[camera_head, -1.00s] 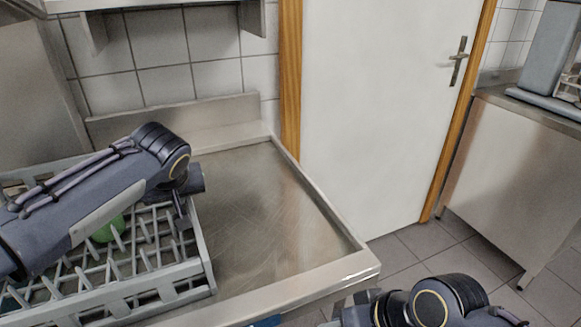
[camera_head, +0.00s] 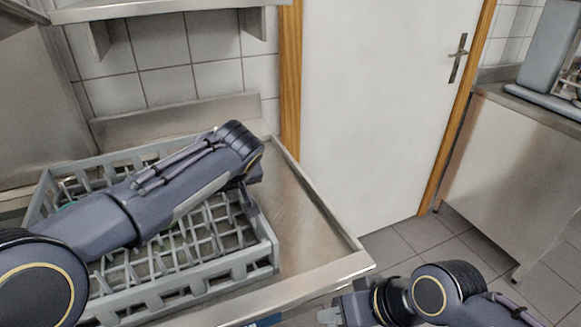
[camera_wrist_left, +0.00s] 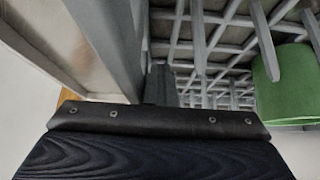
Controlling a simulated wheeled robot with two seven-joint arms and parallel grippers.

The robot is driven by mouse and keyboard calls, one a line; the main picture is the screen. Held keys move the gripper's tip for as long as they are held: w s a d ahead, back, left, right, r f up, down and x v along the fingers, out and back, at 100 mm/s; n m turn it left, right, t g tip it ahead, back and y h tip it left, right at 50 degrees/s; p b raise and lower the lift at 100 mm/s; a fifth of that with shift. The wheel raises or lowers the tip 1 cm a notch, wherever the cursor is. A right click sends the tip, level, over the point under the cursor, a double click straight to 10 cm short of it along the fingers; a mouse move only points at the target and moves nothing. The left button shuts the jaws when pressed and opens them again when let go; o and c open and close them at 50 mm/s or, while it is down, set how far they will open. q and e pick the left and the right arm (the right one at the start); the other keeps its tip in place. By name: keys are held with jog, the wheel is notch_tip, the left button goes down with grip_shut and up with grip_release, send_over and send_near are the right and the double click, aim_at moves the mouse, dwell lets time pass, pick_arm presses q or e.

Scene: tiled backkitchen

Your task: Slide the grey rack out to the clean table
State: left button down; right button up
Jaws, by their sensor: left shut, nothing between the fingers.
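The grey rack (camera_head: 190,290) lies on the steel table (camera_head: 300,215), its right wall over the table's middle. My left arm reaches across the rack from the left. My left gripper (camera_head: 249,203) points down inside the rack, close to its right wall; its fingers are shut with nothing between them. The wrist view shows the gripper (camera_wrist_left: 159,84) low beside the rack's wall (camera_wrist_left: 112,35); I cannot tell whether they touch. A green cup (camera_wrist_left: 283,85) stands among the rack's prongs. My right gripper (camera_head: 331,315) is at the bottom edge, partly cut off.
A strip of bare table lies right of the rack, ending at a raised rim (camera_head: 320,210). A backsplash (camera_head: 180,118) and shelf (camera_head: 165,10) are behind. A white door (camera_head: 385,110) and another steel counter (camera_head: 500,170) stand to the right.

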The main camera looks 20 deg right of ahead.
pick_arm(q)
jog(key=d+p, duration=0.4)
jog(key=d, duration=0.2)
jog(key=d+p, duration=0.4)
jog(key=d, duration=0.2)
jog(key=shift+s+d+r+p, duration=0.1)
jog(key=shift+d+r+p, duration=0.1)
jog(key=shift+d+p, duration=0.1)
jog(key=shift+d+f, duration=0.1)
jog(key=shift+d, duration=0.1)
jog(key=shift+f, duration=0.15)
jog(key=shift+a+b, duration=0.85)
notch_tip(320, 180, up, 8)
jog(key=p, duration=0.6)
jog(key=shift+a, duration=0.1)
